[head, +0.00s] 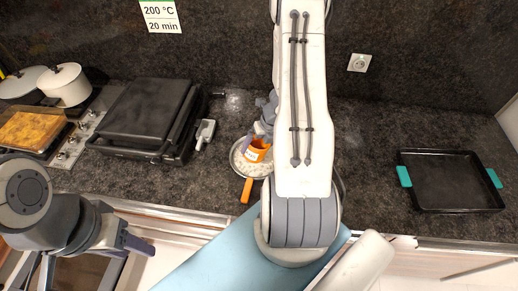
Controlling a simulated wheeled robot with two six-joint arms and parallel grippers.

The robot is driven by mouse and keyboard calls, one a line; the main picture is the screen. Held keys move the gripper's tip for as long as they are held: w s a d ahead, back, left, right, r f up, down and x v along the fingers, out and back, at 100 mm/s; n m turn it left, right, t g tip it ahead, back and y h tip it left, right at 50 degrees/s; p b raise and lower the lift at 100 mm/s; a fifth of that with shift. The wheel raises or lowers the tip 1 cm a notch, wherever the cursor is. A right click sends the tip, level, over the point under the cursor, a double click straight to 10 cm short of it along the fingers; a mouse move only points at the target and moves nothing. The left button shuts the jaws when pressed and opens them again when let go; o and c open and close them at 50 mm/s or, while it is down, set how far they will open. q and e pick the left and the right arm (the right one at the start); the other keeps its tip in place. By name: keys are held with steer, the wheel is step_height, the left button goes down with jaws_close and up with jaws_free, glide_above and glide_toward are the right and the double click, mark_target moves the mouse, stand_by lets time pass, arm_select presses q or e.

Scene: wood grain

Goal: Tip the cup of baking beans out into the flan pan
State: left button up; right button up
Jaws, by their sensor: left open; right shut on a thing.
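An orange cup (256,152) with a pale label is over the round pan (236,166). It looks tilted. The pan stands on the dark counter, left of my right arm, with pale, speckled stuff in it that looks like beans. An orange handle (246,190) sticks out at its near side. My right gripper (262,138) is shut on the cup; my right arm hides part of the pan and the cup's far side. My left gripper (140,247) is open and empty, low at the left, in front of the counter edge and well away from the pan.
A black contact grill (146,112) stands left of the pan, with a small grey-white object (205,132) beside it.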

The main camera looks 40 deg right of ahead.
steer(key=shift+w+a+f+g+h+b, duration=0.15)
steer(key=shift+a+g+h+b, duration=0.25)
steer(key=shift+h+b, duration=0.65)
steer(key=shift+a+r+h, duration=0.1)
steer(key=shift+r+h, duration=0.1)
steer(key=shift+h, duration=0.25)
steer(key=shift+g, duration=0.3)
step_height(320, 180, up, 4)
steer(key=p, duration=0.4)
steer(key=shift+r, duration=0.15)
